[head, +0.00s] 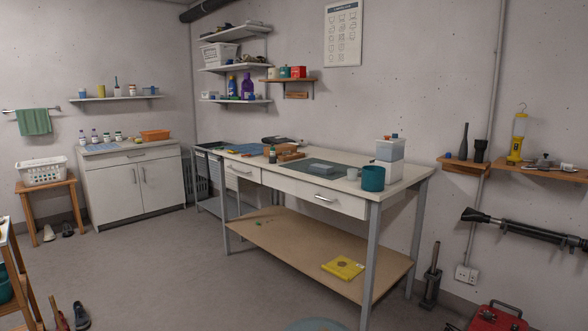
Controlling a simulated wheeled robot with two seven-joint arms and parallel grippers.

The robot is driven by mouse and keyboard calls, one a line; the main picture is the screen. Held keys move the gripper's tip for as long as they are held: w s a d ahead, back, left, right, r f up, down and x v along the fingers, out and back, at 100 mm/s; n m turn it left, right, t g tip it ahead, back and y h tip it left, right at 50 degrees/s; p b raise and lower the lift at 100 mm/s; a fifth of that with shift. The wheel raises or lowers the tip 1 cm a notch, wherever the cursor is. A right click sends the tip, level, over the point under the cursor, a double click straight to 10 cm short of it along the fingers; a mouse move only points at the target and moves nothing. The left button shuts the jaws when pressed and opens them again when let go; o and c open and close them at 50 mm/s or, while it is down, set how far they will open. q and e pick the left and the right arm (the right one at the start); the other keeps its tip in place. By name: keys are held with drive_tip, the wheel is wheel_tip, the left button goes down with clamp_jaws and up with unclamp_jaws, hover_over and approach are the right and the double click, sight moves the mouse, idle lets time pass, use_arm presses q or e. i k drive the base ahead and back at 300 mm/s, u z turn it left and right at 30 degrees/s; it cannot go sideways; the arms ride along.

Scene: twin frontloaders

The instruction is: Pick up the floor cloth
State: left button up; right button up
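No cloth is seen lying on the visible floor. A green cloth (34,121) hangs from a wall rail at the far left, above a white laundry basket. A flat yellow item (343,267) with a dark round mark lies on the workbench's lower shelf (300,245), near its front right; I cannot tell whether it is a folded cloth or a packet. Neither of my grippers is in view.
The workbench (410,178) fills the middle, with boxes and a teal pot (373,178) on top. A white cabinet (135,185) stands back left, near a basket (42,171) on a stool. A red case (497,318) is bottom right. Grey floor (160,265) is open left of the bench.

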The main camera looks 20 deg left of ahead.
sight(316, 168)
drive_tip(key=z, duration=0.55)
drive_tip(key=k, duration=0.25)
drive_tip(key=u, duration=2.2)
drive_tip(key=i, duration=2.35)
drive_tip(key=z, duration=0.25)
drive_tip(key=i, duration=1.7)
drive_tip(key=z, duration=0.9)
